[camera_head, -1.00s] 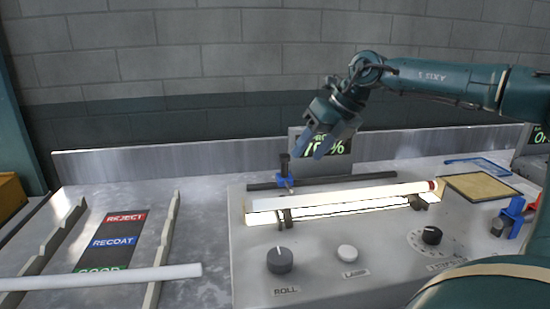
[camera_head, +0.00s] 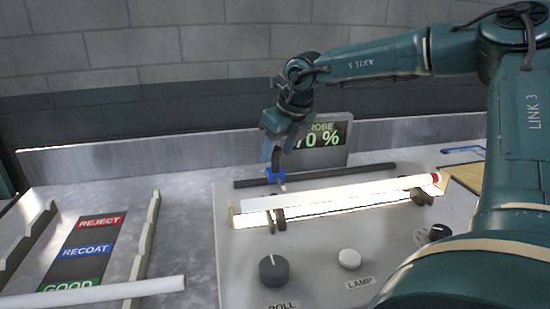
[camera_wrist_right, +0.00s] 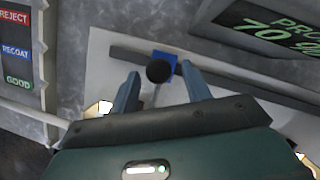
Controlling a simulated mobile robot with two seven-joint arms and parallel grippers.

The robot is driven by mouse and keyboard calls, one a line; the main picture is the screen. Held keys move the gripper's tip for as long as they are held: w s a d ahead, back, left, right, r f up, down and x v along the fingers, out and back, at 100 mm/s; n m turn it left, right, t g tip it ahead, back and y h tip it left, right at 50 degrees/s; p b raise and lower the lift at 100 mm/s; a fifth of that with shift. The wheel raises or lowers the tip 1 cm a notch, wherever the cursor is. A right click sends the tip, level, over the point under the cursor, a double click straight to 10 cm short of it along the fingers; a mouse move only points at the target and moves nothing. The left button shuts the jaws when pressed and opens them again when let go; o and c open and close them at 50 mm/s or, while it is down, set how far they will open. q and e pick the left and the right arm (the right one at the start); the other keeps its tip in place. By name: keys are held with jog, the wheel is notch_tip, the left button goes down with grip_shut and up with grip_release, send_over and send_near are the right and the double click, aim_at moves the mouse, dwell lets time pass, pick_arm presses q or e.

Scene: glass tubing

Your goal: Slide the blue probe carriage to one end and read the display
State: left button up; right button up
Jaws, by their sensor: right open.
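The blue probe carriage (camera_head: 274,176) sits near the left end of a dark rail (camera_head: 330,174) behind the lit glass tube (camera_head: 330,193). In the right wrist view the carriage (camera_wrist_right: 164,60) has a round black knob (camera_wrist_right: 159,71) on top. My right gripper (camera_head: 275,146) is over the carriage, pointing down. Its two blue fingers (camera_wrist_right: 158,88) are open, one on each side of the knob; I cannot tell whether they touch it. The display (camera_head: 325,133) behind the rail is partly covered by my gripper and reads 70 %; it also shows in the wrist view (camera_wrist_right: 275,25). My left gripper is not in view.
A roll knob (camera_head: 274,270), a lamp button (camera_head: 349,259) and a dial (camera_head: 438,232) are on the panel's front. At left, notched racks flank a REJECT, RECOAT, GOOD strip (camera_head: 87,250), with another glass tube (camera_head: 110,292) across them.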

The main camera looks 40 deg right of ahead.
aim_at(278, 150)
jog(key=shift+x, duration=1.6)
grip_shut()
